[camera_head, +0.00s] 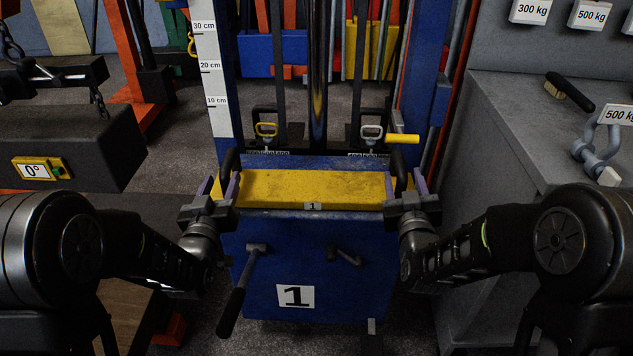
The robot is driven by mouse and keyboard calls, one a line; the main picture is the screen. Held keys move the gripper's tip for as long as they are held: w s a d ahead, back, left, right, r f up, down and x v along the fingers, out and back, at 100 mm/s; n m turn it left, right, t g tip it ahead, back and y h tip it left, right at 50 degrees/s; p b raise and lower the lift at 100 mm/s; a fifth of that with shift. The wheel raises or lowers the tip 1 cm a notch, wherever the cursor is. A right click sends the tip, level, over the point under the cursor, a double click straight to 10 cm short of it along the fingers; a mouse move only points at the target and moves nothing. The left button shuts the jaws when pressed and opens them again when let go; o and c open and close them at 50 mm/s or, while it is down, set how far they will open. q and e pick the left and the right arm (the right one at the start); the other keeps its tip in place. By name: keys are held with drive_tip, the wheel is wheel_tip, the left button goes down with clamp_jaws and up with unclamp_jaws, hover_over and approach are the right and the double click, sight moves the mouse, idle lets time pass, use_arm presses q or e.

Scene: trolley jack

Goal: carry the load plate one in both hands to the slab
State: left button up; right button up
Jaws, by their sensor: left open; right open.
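The yellow load plate (275,187), with a small "1" tag on its front edge, lies level on top of a blue stand (345,285) marked "1". A dark upright handle (229,163) stands at its left end and another handle (400,170) at its right end. My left gripper (221,187) is open at the left handle, its fingers pointing away from me. My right gripper (405,184) is open at the right handle in the same way. Whether the fingers touch the handles is hard to tell. I cannot make out for certain which thing is the slab.
A dark block (85,140) with a "0°" label hangs by chains at the left. A grey bench (505,130) with a shackle (590,145) stands at the right. A white centimetre scale (211,75) rises behind the plate.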

sight(228, 157)
use_arm(q)
drive_tip(key=shift+w+d, duration=0.2)
drive_tip(key=shift+w, duration=3.65)
use_arm(e)
drive_tip(key=shift+w+d, duration=0.2)
drive_tip(key=shift+w, duration=3.65)
use_arm(q)
drive_tip(key=shift+c, duration=0.6)
use_arm(e)
drive_tip(key=shift+c, duration=0.6)
use_arm(q)
clamp_jaws()
use_arm(e)
clamp_jaws()
use_arm(q)
drive_tip(key=shift+w+r, duration=0.1)
drive_tip(key=shift+r, duration=0.3)
use_arm(e)
drive_tip(key=shift+w+r, duration=0.1)
drive_tip(key=shift+r, duration=0.3)
